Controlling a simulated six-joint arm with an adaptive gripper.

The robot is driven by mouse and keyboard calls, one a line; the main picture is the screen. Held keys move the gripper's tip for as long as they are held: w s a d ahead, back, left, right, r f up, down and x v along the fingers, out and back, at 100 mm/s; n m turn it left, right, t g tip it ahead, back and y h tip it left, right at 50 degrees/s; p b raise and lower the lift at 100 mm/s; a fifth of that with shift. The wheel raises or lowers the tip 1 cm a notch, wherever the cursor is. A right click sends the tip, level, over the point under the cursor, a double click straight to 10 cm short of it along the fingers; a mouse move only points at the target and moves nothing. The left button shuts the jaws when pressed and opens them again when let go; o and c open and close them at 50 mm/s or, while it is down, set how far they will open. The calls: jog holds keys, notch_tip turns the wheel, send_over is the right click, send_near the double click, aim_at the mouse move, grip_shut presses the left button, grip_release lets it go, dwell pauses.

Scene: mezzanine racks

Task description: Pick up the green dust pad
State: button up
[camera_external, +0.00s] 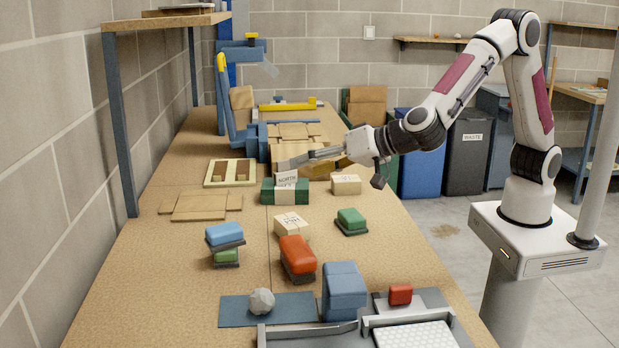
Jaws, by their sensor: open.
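A green pad (351,217) on a dark base lies on the wooden bench, right of the middle. Another green pad (227,256) on a dark base sits at the left, with a blue pad (225,235) on a dark base resting over it. I cannot tell which green pad the task means. My gripper (282,165) is open and points left, beyond both green pads and apart from them. It shows above or just behind a dark green box (270,191) with a white label; whether it touches the box is unclear.
A red pad (297,253), cream blocks (291,226) and (346,185), and flat cardboard (207,206) lie around. A blue block (344,290), grey stone (261,302) and metal trays (415,335) fill the near end. A shelf post (122,130) stands at left.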

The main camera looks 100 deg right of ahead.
jog(key=s+d+f+m+g+h, duration=0.15)
jog(key=s+f+g+h, duration=0.3)
jog(key=f, duration=0.45)
jog(key=m+g+h, duration=0.2)
jog(key=g, duration=0.2)
send_near(356, 219)
jog(key=shift+t, duration=0.25)
jog(key=x, duration=0.4)
jog(key=shift+w, duration=0.4)
jog(key=shift+s+f+h, duration=0.15)
jog(key=shift+s+h, duration=0.1)
jog(key=shift+s, duration=0.2)
jog(key=shift+x, duration=1.3)
